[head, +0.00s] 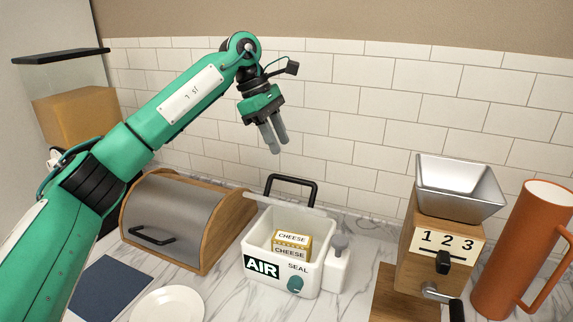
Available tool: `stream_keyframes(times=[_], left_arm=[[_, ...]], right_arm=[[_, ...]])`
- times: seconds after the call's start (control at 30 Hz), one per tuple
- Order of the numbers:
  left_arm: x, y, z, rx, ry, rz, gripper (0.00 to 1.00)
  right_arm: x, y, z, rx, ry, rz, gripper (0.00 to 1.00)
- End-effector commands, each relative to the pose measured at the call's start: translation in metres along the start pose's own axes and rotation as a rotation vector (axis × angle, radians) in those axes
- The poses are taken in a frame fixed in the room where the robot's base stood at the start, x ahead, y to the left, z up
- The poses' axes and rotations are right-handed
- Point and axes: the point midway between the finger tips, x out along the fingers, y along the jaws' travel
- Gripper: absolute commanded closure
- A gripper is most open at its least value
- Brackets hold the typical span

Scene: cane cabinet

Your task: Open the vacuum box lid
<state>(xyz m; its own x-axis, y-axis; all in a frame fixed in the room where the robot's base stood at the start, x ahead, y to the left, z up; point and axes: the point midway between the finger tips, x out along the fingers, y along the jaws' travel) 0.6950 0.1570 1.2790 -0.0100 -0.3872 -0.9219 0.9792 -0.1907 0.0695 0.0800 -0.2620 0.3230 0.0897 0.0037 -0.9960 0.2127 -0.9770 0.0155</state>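The vacuum box (308,277) is a white box with an "AIR" label and the word "SEAL" on its front. Its lid (276,204) stands raised at the back edge, seen nearly edge-on, with a black handle (291,178) at the back. The open top shows cheese blocks (291,246) inside. My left gripper (280,149) hangs in the air above and behind the box, clear of the lid and handle. Its two grey fingers point down with a narrow gap and hold nothing. My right gripper is out of view.
A bread box (176,222) stands left of the vacuum box. A grinder (440,245) with a metal hopper and an orange-brown pitcher (520,250) stand to the right. A white plate (168,305) and a dark blue mat (105,287) lie at the front left. A tiled wall (390,110) closes the back.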

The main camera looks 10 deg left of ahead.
Motion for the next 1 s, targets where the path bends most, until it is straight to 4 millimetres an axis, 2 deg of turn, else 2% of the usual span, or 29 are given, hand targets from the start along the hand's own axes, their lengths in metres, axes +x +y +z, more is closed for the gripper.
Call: stream_keyframes(times=[0.1, 0.3, 0.7, 0.83, 1.0], left_arm=[[-0.022, 0.001, 0.0, -0.001, 0.0, 0.001, 0.66], [-0.042, 0.001, 0.0, 0.0, 0.0, -0.002, 0.66], [-0.047, 0.001, 0.001, 0.0, 0.0, -0.003, 0.66], [-0.06, 0.002, 0.006, 0.0, 0.0, -0.002, 0.66], [-0.09, 0.005, 0.018, 0.0, 0.0, -0.002, 0.66]], right_arm=[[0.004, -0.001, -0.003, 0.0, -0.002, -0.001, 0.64], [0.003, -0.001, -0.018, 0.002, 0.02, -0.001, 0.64], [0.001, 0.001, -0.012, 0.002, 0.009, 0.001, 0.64], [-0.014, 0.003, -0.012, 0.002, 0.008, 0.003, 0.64], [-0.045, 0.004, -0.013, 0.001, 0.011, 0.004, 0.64]])
